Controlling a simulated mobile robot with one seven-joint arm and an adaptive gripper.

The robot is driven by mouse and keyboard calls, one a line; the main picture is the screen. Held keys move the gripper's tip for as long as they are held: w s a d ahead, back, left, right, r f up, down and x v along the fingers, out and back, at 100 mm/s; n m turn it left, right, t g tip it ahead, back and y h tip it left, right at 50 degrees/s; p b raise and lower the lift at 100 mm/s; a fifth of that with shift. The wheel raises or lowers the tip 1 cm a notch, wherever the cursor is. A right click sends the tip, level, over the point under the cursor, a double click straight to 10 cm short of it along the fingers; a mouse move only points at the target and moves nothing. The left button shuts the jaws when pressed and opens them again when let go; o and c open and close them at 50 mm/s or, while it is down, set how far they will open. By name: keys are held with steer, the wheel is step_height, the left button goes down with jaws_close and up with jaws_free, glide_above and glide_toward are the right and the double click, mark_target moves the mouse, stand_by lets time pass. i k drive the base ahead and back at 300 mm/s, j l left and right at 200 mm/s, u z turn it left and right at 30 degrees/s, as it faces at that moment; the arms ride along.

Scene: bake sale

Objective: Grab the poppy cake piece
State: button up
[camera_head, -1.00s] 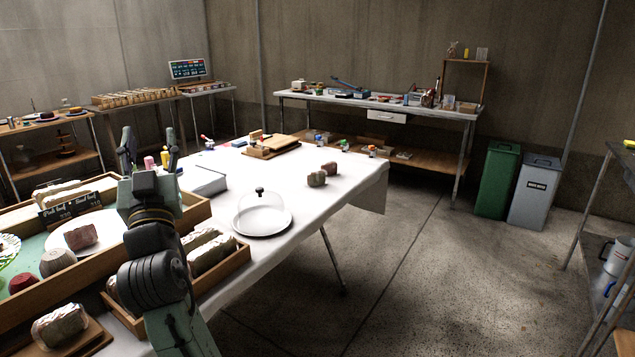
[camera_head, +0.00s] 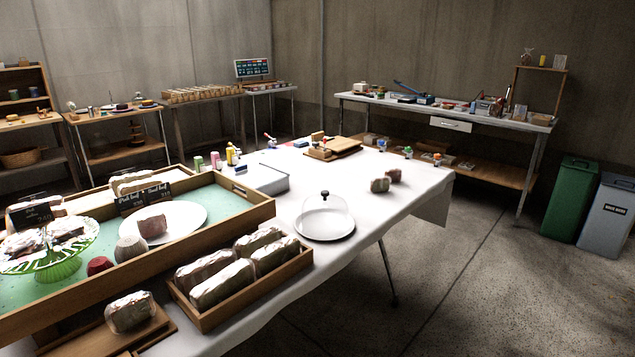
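I cannot tell for sure which item is the poppy cake piece. A greyish speckled piece (camera_head: 380,185) stands on the white table (camera_head: 345,222), touching or close to a reddish-brown piece (camera_head: 394,176). A brownish-pink piece (camera_head: 152,223) lies on a white oval plate (camera_head: 190,219) in the green-bottomed wooden tray (camera_head: 228,249). A pale, roundish piece (camera_head: 130,248) and a dark red one (camera_head: 100,265) sit in front of that plate. My gripper is not in view.
A glass cloche (camera_head: 325,213) covers a white plate at the table's middle. A wooden crate (camera_head: 255,292) holds several wrapped loaves. A green cake stand (camera_head: 55,268) is at the left. Open floor (camera_head: 480,300) lies to the right, before two bins (camera_head: 570,200).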

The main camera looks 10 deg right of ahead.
mark_target(383, 184)
steer(key=i+l+u, duration=0.25)
steer(key=l+u, duration=0.25)
steer(key=l, duration=0.15)
steer(key=i+l+u, duration=0.2)
steer(key=l, duration=0.2)
steer(key=l+u, duration=0.35)
steer(key=l, duration=0.85)
steer(key=l+u, duration=0.1)
steer(key=l, duration=3.25)
steer(key=i, duration=0.1)
